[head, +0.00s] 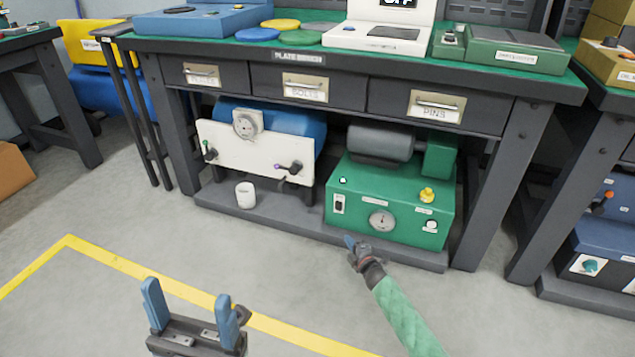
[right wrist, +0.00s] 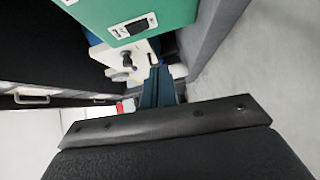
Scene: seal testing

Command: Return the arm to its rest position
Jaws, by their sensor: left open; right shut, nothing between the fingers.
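My left gripper (head: 190,312) is in the lower left of the head view. Its two blue fingers stand apart with nothing between them, above the floor. My right gripper (head: 350,243) is at the end of my green-sleeved arm, low in front of the green machine (head: 375,215) under the bench. Its blue fingers are together and hold nothing. In the right wrist view the shut fingers (right wrist: 158,85) point toward the white panel (right wrist: 127,58), below the green machine's corner. Whether the right gripper touches the machine or shelf edge I cannot tell.
The bench (head: 340,57) with drawers stands over a lower shelf (head: 290,230). On that shelf are a white cup (head: 245,195) and a blue tank with a white panel (head: 238,152) carrying valves. The floor in front is clear, with a yellow line (head: 130,264).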

